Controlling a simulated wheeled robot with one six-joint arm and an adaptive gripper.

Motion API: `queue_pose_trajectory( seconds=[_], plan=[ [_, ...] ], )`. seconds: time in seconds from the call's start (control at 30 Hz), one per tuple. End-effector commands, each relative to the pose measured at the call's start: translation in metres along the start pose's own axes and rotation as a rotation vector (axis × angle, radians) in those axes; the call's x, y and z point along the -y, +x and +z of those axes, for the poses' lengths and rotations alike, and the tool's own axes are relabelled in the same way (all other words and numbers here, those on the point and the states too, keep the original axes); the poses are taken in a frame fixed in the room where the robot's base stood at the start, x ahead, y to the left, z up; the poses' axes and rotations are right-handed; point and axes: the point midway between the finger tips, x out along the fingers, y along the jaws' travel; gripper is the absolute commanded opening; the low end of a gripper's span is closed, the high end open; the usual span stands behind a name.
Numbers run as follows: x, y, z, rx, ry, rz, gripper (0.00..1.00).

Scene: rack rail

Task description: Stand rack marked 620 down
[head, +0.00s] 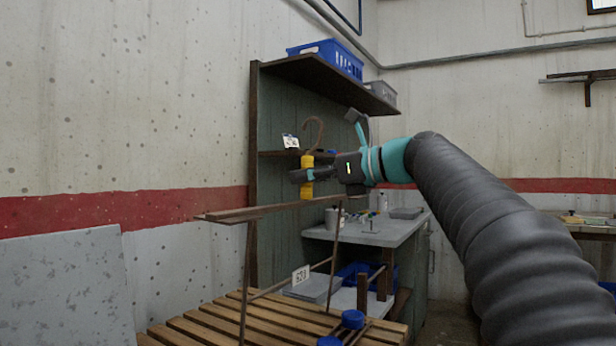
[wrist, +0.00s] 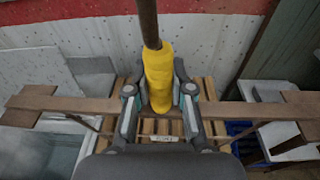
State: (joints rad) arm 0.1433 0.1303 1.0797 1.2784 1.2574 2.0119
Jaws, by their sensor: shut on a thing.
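My gripper (head: 307,175) is shut on the yellow grip (head: 307,181) of a rack; the fingers close around the grip in the wrist view (wrist: 158,92). A brown hook (head: 315,135) rises above the grip. Below it runs the rack's long wooden top bar (head: 262,211), with thin legs down towards the slatted bench (head: 205,328). A white tag reading 620 (head: 301,275) shows low between the legs. A second small tag (head: 290,141) is beside the hook, its number unclear. The rack looks upright. I cannot tell whether its lower ends touch the bench.
Blue round caps (head: 352,319) are at the bench's front edge. A grey worktop (head: 372,232) with small items stands behind to the right. A tall dark shelf (head: 255,170) carries a blue crate (head: 327,56). A grey panel (head: 65,290) leans left.

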Motion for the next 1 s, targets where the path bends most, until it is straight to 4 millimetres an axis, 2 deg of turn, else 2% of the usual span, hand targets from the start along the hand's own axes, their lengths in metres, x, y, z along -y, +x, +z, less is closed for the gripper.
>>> queue_pose_trajectory(
  seconds=[0.33,0.37,0.47,0.7,0.9,1.0],
  plan=[
    [-0.0006,0.0003,-0.0032,0.002,-0.002,0.0,0.0],
    [-0.0006,0.0003,-0.0032,0.002,-0.002,0.0,0.24],
    [-0.0005,0.0002,-0.003,0.002,-0.002,0.0,0.49],
    [0.0004,0.0008,-0.005,-0.001,0.001,0.0,0.54],
    [0.0003,0.0007,-0.0047,-0.001,0.001,0.0,1.0],
    [0.0002,0.0006,-0.0045,0.0,0.0,0.0,1.0]
  ],
)
